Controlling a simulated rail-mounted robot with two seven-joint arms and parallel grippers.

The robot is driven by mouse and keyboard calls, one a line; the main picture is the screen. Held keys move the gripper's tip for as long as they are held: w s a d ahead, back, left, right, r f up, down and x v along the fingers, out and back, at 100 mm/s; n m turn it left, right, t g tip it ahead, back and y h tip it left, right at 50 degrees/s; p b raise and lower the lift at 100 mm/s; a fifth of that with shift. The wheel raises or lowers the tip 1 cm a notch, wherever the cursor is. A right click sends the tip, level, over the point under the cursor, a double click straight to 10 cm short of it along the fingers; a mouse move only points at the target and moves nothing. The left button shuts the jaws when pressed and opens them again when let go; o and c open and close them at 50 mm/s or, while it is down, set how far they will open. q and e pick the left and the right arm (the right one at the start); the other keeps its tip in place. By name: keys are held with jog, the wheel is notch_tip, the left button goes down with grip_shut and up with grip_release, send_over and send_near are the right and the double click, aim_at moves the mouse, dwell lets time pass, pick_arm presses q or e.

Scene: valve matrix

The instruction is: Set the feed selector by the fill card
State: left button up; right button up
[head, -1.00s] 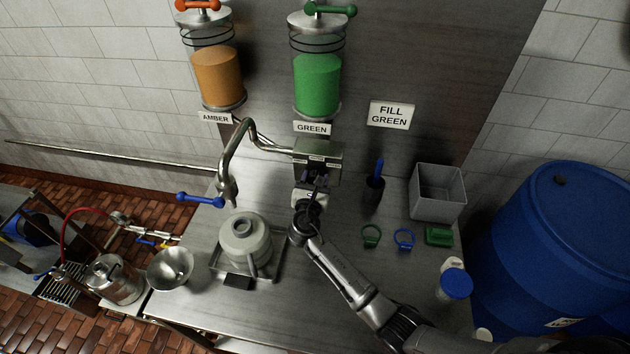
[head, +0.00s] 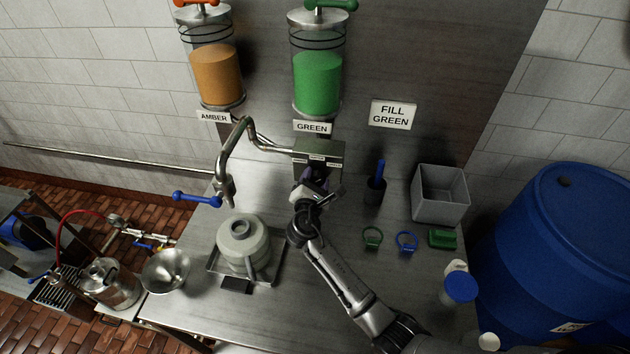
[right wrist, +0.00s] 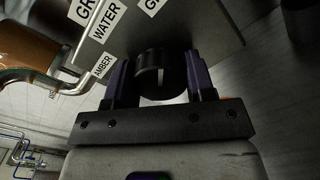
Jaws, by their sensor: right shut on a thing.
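The fill card (head: 392,114) on the back panel reads "FILL GREEN". The feed selector box (head: 322,152) stands at the back of the bench, below the "GREEN" sign. My right gripper (head: 312,178) is at the front of this box. In the right wrist view its two fingers (right wrist: 159,80) are closed on either side of a black round selector knob (right wrist: 160,72). Labels on the box (right wrist: 210,30) there read "WATER" and "AMBER", with others cut off by the frame. The knob's pointer direction cannot be made out. My left gripper is not in view.
Amber (head: 215,75) and green (head: 317,82) tanks hang above. A bent spout (head: 226,160) and blue-handled valve (head: 195,197) are left of the box, above a pale vessel (head: 243,245). A grey bin (head: 440,195) and blue barrel (head: 560,250) stand right.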

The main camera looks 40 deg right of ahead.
dwell(0.4)
jog(key=o, duration=0.9)
jog(key=shift+b+v, duration=0.6)
jog(key=shift+v, duration=6.35)
jog(key=shift+m, duration=0.3)
